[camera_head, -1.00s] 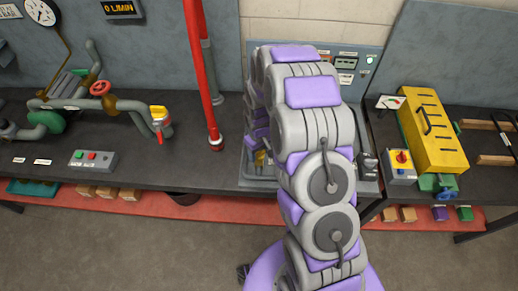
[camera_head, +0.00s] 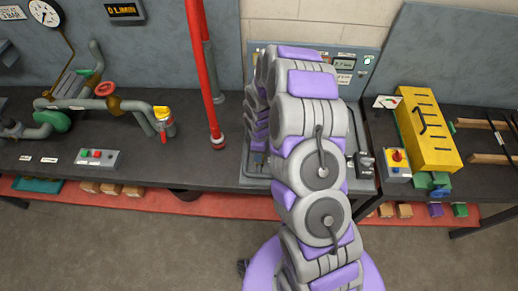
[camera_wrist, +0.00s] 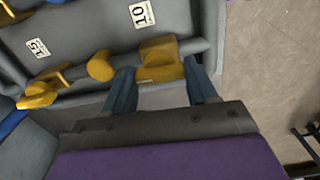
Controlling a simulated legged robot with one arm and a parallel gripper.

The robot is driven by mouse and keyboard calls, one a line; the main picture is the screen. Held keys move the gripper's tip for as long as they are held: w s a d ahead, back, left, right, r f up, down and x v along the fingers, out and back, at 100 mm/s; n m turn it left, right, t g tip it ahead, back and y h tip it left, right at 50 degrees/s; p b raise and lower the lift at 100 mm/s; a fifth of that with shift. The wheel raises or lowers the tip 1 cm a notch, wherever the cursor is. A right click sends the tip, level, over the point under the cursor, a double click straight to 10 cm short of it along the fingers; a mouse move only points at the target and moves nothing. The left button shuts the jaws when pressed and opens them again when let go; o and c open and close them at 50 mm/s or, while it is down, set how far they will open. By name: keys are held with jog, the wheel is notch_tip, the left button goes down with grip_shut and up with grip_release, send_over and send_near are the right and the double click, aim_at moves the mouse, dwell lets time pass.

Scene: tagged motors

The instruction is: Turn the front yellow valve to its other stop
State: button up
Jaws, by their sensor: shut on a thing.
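In the wrist view, a yellow valve handle (camera_wrist: 160,60) sits on a grey pipe beside a tag reading 10. My gripper (camera_wrist: 160,84) has its two blue-grey fingers on either side of this handle and is shut on it. Farther left on the same panel are a round yellow part (camera_wrist: 100,66) and another yellow handle (camera_wrist: 38,92) near a tag reading 15. In the head view, my arm covers the valve panel (camera_head: 252,181), so the gripped handle and the fingertips are hidden there.
A red vertical pipe (camera_head: 203,70) stands left of my arm. Farther left are pipes with a red handwheel (camera_head: 105,89) and a button box (camera_head: 97,158). At right are a yellow box (camera_head: 428,130) and a small box with a red knob (camera_head: 397,160). Floor is clear in front.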

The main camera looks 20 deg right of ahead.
jog(key=shift+w+n, duration=0.1)
jog(key=shift+n, duration=0.3)
jog(key=o, duration=1.1)
jog(key=shift+c, duration=0.2)
jog(key=shift+r, duration=0.1)
notch_tip(320, 180, up, 17)
jog(key=p, duration=0.1)
